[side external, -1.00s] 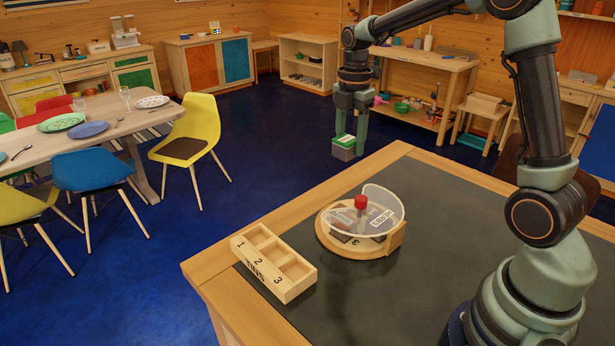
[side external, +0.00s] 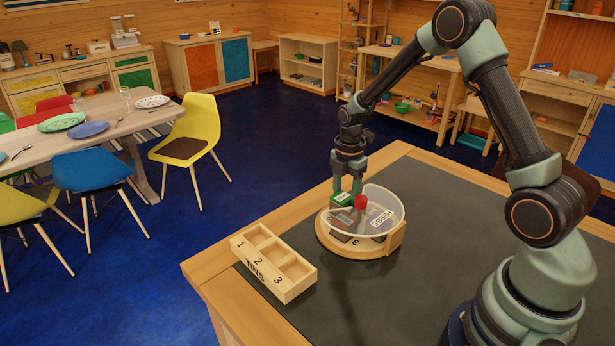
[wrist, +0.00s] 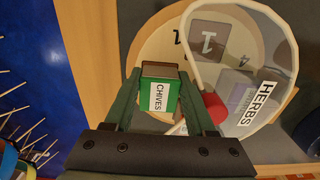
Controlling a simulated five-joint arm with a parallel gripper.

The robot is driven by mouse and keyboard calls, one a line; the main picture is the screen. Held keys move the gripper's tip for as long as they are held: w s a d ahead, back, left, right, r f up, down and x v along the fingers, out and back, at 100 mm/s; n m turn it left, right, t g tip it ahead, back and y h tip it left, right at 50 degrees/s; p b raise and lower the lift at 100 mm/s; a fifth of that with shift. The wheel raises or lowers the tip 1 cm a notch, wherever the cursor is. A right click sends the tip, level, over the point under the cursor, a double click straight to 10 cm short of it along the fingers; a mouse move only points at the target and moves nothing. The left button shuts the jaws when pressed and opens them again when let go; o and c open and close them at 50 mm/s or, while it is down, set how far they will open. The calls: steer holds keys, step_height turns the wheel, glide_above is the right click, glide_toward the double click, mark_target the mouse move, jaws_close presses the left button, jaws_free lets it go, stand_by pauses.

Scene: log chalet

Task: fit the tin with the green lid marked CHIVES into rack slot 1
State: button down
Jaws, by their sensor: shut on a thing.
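The tin with the green lid marked CHIVES (wrist: 159,95) is between the two fingers of my gripper (wrist: 158,103), lid towards the wrist camera. In the side view my gripper (side external: 346,190) is shut on this tin (side external: 341,199) at the back left of the round wooden carousel (side external: 345,250). I cannot tell whether the tin touches the carousel. The wooden rack (side external: 287,289) marked TINS, with slots numbered 1, 2 and 3, stands to the front left. Slot 1 is at its far left end, and the slots look empty.
A clear curved cover marked HERBS (wrist: 262,103) stands over part of the carousel, close to my gripper. A purplish tin (wrist: 237,92) shows through the cover. The dark table top (side external: 440,215) is clear on the right.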

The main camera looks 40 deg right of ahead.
mark_target(345, 195)
steer(key=shift+f, duration=0.25)
steer(key=shift+c, duration=1.1)
jaws_free()
steer(key=shift+r, duration=0.1)
step_height(345, 195, up, 12)
steer(key=s+a+r+m+t, duration=0.5)
steer(key=s+a+r+m, duration=0.5)
steer(key=m, duration=0.7)
steer(key=s, duration=0.3)
steer(key=shift+s+a+r, duration=0.15)
steer(key=shift+s+r, duration=0.05)
steer(key=shift+s, duration=0.05)
steer(key=shift+s+a+f+m+t, duration=0.15)
steer(key=shift+s+m+t, duration=0.15)
steer(key=shift+m, duration=0.2)
steer(key=c, duration=0.4)
